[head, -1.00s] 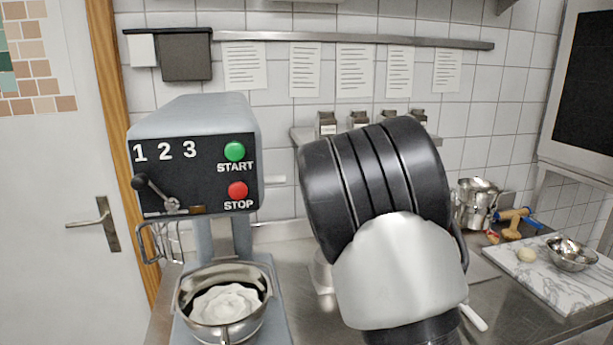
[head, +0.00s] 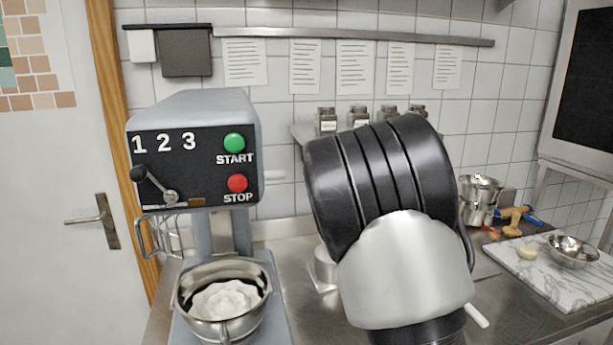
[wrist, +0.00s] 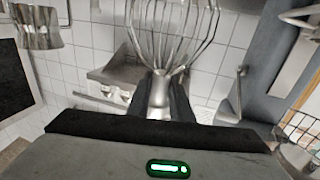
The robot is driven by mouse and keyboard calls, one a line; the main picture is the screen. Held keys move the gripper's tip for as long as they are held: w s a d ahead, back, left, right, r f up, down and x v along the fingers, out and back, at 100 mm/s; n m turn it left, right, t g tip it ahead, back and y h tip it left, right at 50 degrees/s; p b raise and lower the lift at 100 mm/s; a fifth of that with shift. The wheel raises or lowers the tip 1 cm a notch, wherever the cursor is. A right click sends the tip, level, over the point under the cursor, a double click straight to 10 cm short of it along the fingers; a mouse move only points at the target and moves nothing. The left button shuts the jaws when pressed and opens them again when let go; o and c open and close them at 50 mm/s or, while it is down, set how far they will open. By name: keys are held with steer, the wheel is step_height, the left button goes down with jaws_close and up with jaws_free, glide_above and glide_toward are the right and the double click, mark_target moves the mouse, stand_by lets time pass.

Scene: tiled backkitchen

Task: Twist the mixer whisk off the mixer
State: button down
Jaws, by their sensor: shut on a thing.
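The whisk (wrist: 168,38) shows in the wrist view, a bulb of metal wires on a metal hub between the two dark fingers of my gripper (wrist: 161,98). My gripper is shut on the hub. In the head view my arm hides the whisk and my gripper. The grey mixer (head: 188,110) stands at left, with a black control panel, lever and green and red buttons. No whisk shows under its head. Its column (wrist: 278,65) is at right in the wrist view, apart from the whisk. A steel bowl (head: 188,303) with white cream sits below the mixer head.
A wire guard (head: 160,237) hangs below the mixer head. A shelf (head: 302,133) with several jars is on the wall. At right are steel pots (head: 478,207) and a marble board (head: 560,293) with a metal bowl. The steel counter (head: 300,258) has a clear strip beside the mixer.

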steer(key=shift+f+b, duration=1.1)
steer(key=shift+b, duration=0.3)
steer(key=shift+s, duration=0.1)
